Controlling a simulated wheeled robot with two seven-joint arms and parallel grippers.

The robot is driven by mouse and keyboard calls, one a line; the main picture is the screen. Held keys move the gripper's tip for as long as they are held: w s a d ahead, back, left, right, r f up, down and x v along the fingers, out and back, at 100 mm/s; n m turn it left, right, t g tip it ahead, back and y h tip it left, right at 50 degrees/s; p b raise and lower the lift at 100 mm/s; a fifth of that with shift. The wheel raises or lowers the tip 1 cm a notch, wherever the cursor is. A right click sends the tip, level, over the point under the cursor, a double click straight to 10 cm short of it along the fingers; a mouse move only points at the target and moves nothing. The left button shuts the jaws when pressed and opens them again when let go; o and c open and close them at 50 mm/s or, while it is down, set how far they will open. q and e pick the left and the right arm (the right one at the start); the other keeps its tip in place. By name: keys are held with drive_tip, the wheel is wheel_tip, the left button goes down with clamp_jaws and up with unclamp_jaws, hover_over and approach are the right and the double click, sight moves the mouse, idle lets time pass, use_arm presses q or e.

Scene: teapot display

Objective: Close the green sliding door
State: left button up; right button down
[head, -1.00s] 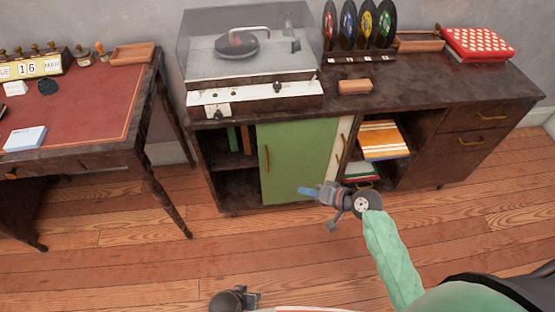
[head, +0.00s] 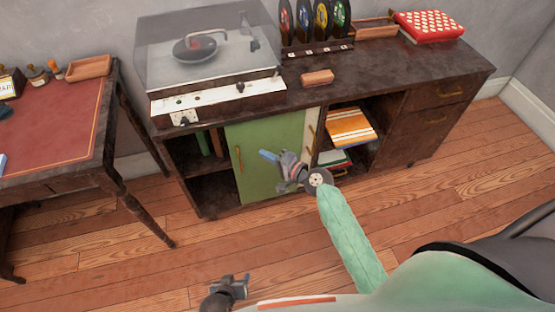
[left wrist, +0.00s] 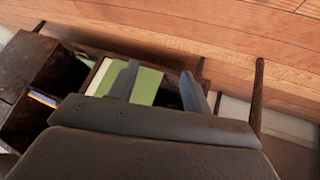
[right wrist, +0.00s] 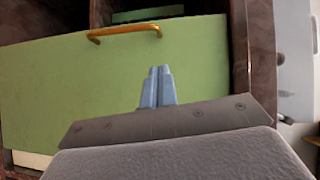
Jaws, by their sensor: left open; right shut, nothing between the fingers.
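The green sliding door (head: 270,145) covers the middle of the cabinet front, with a brass handle (head: 238,160) near its left edge. An open compartment shows to its left, and a cream panel (head: 312,125) with its own handle peeks out at its right edge. My right gripper (head: 264,154) is shut and empty in front of the door's middle. In the right wrist view the shut fingertips (right wrist: 158,82) overlap the green panel, below the handle (right wrist: 125,31); contact cannot be told. My left gripper (head: 243,285) is open, low over the floor, well away from the door (left wrist: 145,84).
A turntable (head: 205,60), a record rack (head: 318,48) and a brown box (head: 317,77) stand on the cabinet top (head: 370,75). Books (head: 350,128) fill the right compartment. A red-topped desk (head: 60,120) stands at left. The floor in front is clear.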

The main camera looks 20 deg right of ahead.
use_arm(q)
drive_tip(key=shift+w+r+p, duration=0.15)
drive_tip(key=shift+r+p, duration=0.3)
drive_tip(key=shift+r, duration=1.85)
use_arm(e)
drive_tip(key=w+a+f, duration=0.1)
drive_tip(key=w+a, duration=0.1)
drive_tip(key=a, duration=0.3)
drive_tip(key=shift+w+a, duration=0.25)
use_arm(q)
drive_tip(key=shift+f, duration=0.1)
use_arm(e)
drive_tip(key=shift+a, duration=0.1)
use_arm(q)
wheel_tip(320, 180, up, 13)
drive_tip(key=g+p, duration=0.1)
drive_tip(key=p, duration=0.2)
drive_tip(key=shift+s+a+r+m+g, duration=0.2)
drive_tip(key=shift+s+a+m+g, duration=0.1)
drive_tip(key=shift+g, duration=0.1)
use_arm(e)
drive_tip(key=a, duration=1.9)
drive_tip(key=shift+a+r, duration=0.15)
drive_tip(key=shift+a, duration=0.05)
